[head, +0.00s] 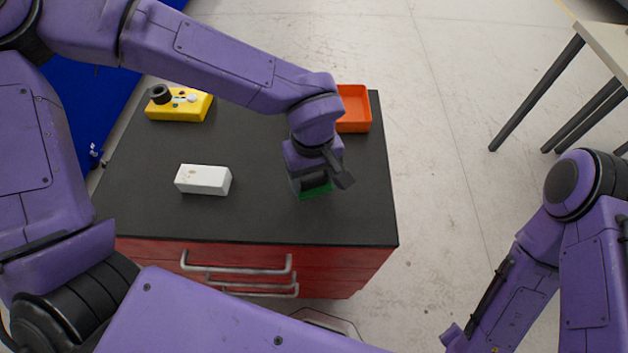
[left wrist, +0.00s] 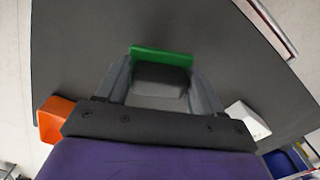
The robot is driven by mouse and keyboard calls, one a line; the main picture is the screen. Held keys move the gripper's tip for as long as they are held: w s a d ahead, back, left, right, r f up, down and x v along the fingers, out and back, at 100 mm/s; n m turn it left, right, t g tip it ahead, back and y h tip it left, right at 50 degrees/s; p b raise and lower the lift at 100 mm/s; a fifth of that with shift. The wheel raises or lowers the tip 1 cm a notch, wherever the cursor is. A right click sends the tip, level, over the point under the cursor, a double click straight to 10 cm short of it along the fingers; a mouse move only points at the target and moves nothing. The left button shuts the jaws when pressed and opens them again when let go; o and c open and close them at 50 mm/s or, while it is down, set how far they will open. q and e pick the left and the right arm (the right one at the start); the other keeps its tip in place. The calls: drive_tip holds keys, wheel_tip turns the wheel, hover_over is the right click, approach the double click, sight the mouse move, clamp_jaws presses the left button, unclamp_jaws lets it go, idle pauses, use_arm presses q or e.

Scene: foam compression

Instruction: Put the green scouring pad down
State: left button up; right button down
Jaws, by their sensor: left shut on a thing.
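The green scouring pad (head: 316,191) shows as a green edge under my left gripper (head: 312,188) in the head view, over the right middle of the dark cabinet top. In the left wrist view the pad (left wrist: 161,56) is a green strip between the fingertips of the left gripper (left wrist: 160,72), with a dark grey block-like part just behind it. The left gripper is shut on the pad. I cannot tell whether the pad touches the cabinet top. My right arm is at the lower right of the head view, and its gripper is not visible.
The red cabinet (head: 262,222) has a dark top. A white block (head: 203,180) lies left of the gripper. A yellow box with a black knob (head: 180,106) stands back left. An orange tray (head: 366,112) is behind the gripper. The front right of the top is clear.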

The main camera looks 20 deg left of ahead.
sight(313, 188)
use_arm(q)
drive_tip(key=f, duration=0.3)
drive_tip(key=shift+s+f, duration=0.15)
drive_tip(key=shift+s, duration=0.1)
drive_tip(key=shift+w+f, duration=0.1)
drive_tip(key=shift+w, duration=0.15)
drive_tip(key=shift+f, duration=0.15)
drive_tip(key=o, duration=0.9)
drive_tip(key=shift+s, duration=0.1)
drive_tip(key=shift+o, duration=0.2)
wheel_tip(313, 188, up, 12)
drive_tip(key=shift+r, duration=0.25)
drive_tip(key=shift+f, duration=0.1)
